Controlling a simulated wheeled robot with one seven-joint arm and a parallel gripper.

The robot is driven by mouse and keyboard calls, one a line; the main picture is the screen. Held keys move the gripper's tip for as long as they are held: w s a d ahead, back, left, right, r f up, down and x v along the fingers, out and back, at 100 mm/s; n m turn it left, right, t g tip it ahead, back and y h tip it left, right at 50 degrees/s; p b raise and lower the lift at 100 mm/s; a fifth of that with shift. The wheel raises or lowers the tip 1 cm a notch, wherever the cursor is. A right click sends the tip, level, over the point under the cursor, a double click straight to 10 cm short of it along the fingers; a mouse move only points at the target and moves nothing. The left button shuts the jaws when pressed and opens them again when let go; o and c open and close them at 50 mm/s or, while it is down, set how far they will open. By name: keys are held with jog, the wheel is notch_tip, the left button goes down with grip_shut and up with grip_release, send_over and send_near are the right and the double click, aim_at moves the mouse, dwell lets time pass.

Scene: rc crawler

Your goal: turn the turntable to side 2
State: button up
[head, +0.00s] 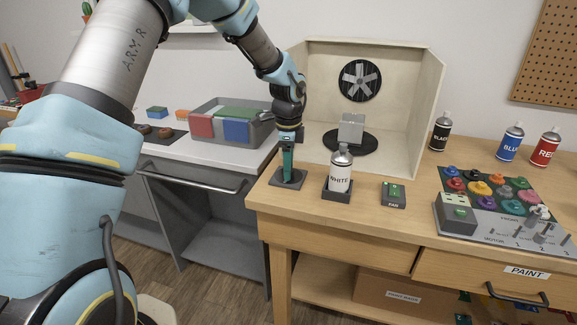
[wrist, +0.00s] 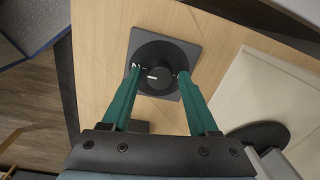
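The turntable (head: 367,145) is a black disc inside the beige booth, with a grey block-shaped part (head: 351,128) standing on it. It shows partly at the lower right of the wrist view (wrist: 262,132). A round black knob (wrist: 158,76) sits on a dark square base (wrist: 186,42) on the wooden bench, left of the booth; a small white mark shows near its left edge. My gripper (head: 287,172) points down at this knob. In the wrist view its green fingers (wrist: 158,73) lie at the knob's left and right edges. Whether they press on it is not clear.
A white spray can (head: 341,172) in a dark holder and a fan switch (head: 393,194) stand right of my gripper. Black (head: 440,131), blue (head: 510,142) and red (head: 544,147) cans stand farther right, behind a paint panel (head: 500,204). A grey bin (head: 262,137) is left.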

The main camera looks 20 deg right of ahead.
jog(key=shift+o, duration=0.6)
notch_tip(320, 180, up, 11)
jog(key=b, duration=0.2)
jog(key=shift+s+a+b, duration=0.15)
jog(key=shift+s+b, duration=0.1)
jog(key=shift+b, duration=0.15)
jog(key=shift+f, duration=0.1)
jog(key=s+a+f+n, duration=0.1)
jog(key=s+a+n, duration=0.1)
jog(key=a+n, duration=0.9)
jog(key=s+a+f+n, duration=0.2)
jog(key=a+n, duration=0.3)
jog(key=a, duration=1.2)
jog(key=s+a+f+n+t, duration=0.1)
jog(key=s+a+n, duration=0.5)
jog(key=a, duration=0.3)
jog(key=shift+f+n, duration=0.25)
jog(key=shift+n, duration=0.55)
